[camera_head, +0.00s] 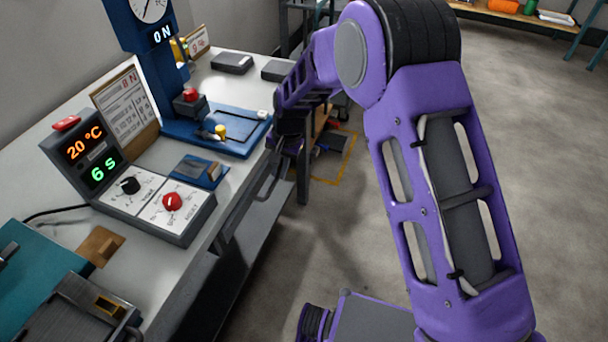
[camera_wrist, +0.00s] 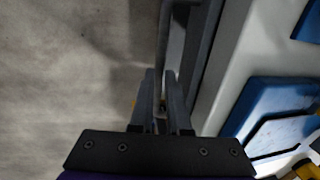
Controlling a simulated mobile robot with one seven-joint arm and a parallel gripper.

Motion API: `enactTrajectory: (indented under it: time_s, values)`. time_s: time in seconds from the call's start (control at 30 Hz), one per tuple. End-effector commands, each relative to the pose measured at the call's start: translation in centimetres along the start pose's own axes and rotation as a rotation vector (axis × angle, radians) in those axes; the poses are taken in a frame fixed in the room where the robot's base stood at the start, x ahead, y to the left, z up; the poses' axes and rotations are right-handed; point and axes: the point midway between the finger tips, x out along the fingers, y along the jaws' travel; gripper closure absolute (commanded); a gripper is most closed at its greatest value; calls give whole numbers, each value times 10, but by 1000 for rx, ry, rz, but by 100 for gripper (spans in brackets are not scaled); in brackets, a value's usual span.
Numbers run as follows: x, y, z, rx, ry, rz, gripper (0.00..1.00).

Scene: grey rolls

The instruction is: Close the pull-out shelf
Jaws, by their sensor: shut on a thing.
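The pull-out shelf's front (camera_wrist: 205,55) shows as a dark grey strip along the bench edge in the wrist view. Its bar handle (camera_wrist: 163,50) runs up the picture between my fingers. In the head view the handle (camera_head: 271,186) shows as a dark loop beside the bench's front edge. My gripper (camera_wrist: 162,100) is shut on the handle. In the head view my gripper (camera_head: 284,148) is partly hidden by its own wrist and the bench edge. How far the shelf stands out is hard to tell.
A lower shelf (camera_head: 255,225) lies under the bench. The floor (camera_head: 330,230) at right is mostly clear.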

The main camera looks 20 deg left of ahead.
Motion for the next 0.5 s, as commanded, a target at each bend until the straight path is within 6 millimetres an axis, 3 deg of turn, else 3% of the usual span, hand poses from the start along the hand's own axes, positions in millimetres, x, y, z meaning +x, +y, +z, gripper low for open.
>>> enactTrajectory:
  time_s: [0.13,0.5]
  values:
    - [3,-17,1,-3,0,-3,100]
    - [3,-24,0,-2,1,-7,100]
